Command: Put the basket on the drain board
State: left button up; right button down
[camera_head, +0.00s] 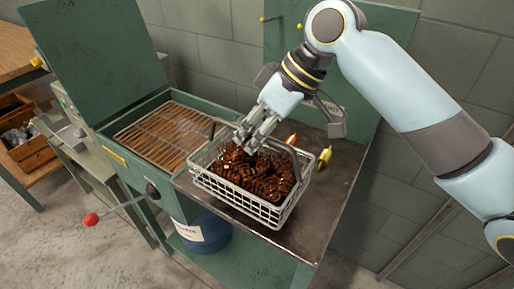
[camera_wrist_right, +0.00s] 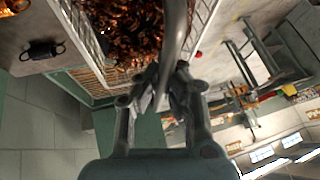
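The wire basket (camera_head: 240,203), full of coppery-brown springs (camera_head: 262,178), is over the flat metal board (camera_head: 312,205), which looks like the drain board. I cannot tell whether the basket rests on it or hangs just above. My right gripper (camera_head: 247,140) is above the basket at the middle of its arched handle (camera_head: 290,158). In the right wrist view the grey handle (camera_wrist_right: 177,40) runs between the closed fingers (camera_wrist_right: 165,92), with springs in the basket behind. My left gripper is not in view.
Left of the board is an open green tank with a wire grate (camera_head: 165,135) and raised lid (camera_head: 90,55). A yellow item (camera_head: 324,157) and an orange-tipped item (camera_head: 292,139) are behind the basket. The board's right front is bare.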

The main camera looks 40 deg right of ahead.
aim_at(255, 155)
jog(key=shift+w+d+f, duration=0.25)
jog(key=shift+d+f, duration=0.1)
jog(key=shift+d, duration=0.15)
jog(key=shift+w+d+f, duration=0.25)
jog(key=shift+d+f, duration=0.05)
jog(key=shift+d, duration=0.15)
jog(key=shift+f, duration=2.05)
jog(key=c, duration=1.5)
grip_release()
jog(key=shift+s, duration=0.1)
jog(key=v, duration=1.2)
